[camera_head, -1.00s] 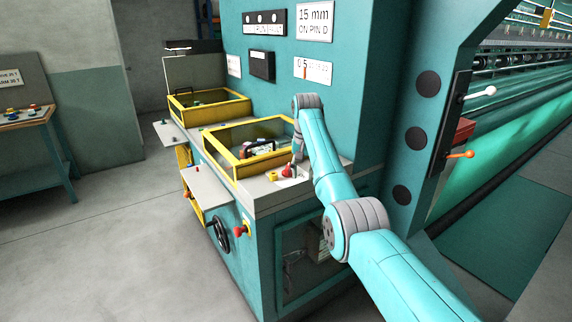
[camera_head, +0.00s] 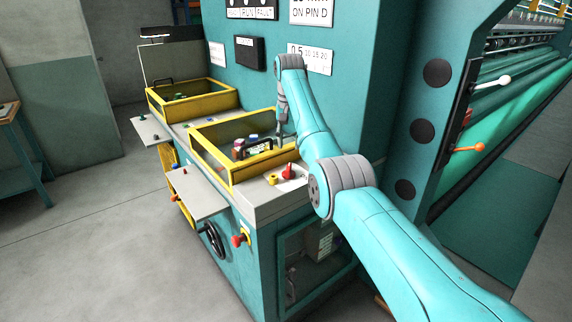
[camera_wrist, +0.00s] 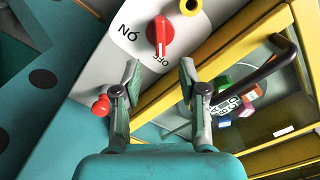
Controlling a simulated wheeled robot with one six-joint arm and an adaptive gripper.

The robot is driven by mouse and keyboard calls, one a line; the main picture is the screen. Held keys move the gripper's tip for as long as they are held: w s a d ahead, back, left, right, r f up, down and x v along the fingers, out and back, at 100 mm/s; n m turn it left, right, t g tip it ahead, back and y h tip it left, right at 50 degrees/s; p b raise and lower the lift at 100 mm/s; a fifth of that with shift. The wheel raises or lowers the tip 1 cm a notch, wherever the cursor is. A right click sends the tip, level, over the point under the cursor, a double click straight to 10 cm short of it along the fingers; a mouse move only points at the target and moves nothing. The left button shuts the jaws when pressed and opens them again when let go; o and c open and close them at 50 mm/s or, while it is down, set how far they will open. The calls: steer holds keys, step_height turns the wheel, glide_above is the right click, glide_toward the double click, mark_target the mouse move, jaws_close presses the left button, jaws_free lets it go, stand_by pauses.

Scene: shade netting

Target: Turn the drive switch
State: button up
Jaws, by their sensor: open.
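The red rotary switch (camera_wrist: 160,35) sits on a white plate (camera_wrist: 133,45) in the wrist view. Its lettering appears upside down as ON and OFF, and the knob's white mark lies toward OFF. It also shows on the grey console top in the head view (camera_head: 288,172). My gripper (camera_wrist: 160,68) is open and empty, its two fingers pointing toward the switch with the knob between their lines and beyond the tips. In the head view my gripper (camera_head: 281,130) hangs above and behind the switch, partly hidden by my arm.
A yellow button (camera_head: 272,180) is beside the switch. A yellow-framed guard box (camera_head: 232,181) with a black handle (camera_wrist: 262,73) is close by; small coloured blocks (camera_wrist: 225,122) show inside. A red round knob (camera_wrist: 100,105) lies near my left finger in the wrist view.

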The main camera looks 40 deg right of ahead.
mark_target(289, 166)
step_height(289, 166, down, 9)
steer(key=shift+f, duration=0.15)
stand_by(0.4)
jaws_close()
